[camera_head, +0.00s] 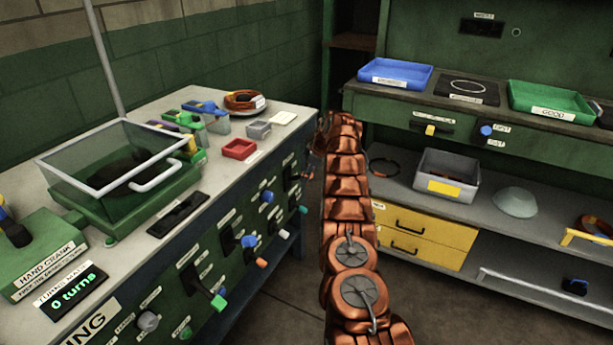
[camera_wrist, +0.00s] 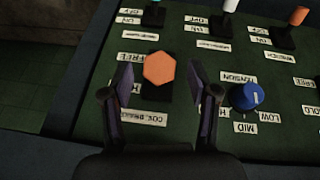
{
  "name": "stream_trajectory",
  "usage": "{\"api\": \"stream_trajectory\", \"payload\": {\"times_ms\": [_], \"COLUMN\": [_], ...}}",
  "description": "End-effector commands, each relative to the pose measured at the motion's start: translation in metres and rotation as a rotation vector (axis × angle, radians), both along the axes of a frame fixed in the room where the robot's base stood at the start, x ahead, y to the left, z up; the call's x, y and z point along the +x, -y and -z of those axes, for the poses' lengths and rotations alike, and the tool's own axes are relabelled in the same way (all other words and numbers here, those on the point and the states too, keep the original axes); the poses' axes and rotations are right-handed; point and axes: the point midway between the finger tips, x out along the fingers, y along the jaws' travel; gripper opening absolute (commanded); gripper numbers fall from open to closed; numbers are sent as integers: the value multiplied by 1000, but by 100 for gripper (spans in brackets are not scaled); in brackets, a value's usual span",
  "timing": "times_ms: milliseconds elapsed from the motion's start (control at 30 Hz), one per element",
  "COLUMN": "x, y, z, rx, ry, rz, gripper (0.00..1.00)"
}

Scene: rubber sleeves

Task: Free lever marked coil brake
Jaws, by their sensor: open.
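The coil brake lever (camera_wrist: 159,69) has an orange six-sided knob on a dark base, on a dark green panel. Its COIL BRAKE label (camera_wrist: 142,117) sits below it in the wrist view, with a FREE label (camera_wrist: 138,58) above left of the knob. A second label beside the base is partly hidden by my left finger. My gripper (camera_wrist: 160,74) is open, with one finger on each side of the knob and visible gaps. I cannot tell the lever's exact setting. In the head view my arm reaches to the bench's far front corner; its end is unclear there.
A blue TENSION knob (camera_wrist: 246,96) is close to the right finger. Other levers, one white-tipped (camera_wrist: 229,5) and one orange-tipped (camera_wrist: 299,15), stand along the top. The bench top (camera_head: 215,190) carries a lidded green box (camera_head: 125,190) and trays.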

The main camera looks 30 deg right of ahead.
Motion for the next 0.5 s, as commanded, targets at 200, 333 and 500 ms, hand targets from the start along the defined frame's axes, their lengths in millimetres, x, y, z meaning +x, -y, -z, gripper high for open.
{"api": "stream_trajectory", "payload": {"times_ms": [200,333,500], "x": [6,7,8], "y": [-1,-1,-2], "z": [15,19,21], "rx": [0,0,0], "ry": [-2,0,0], "rz": [1,2,2], "gripper": [60,60,60]}}
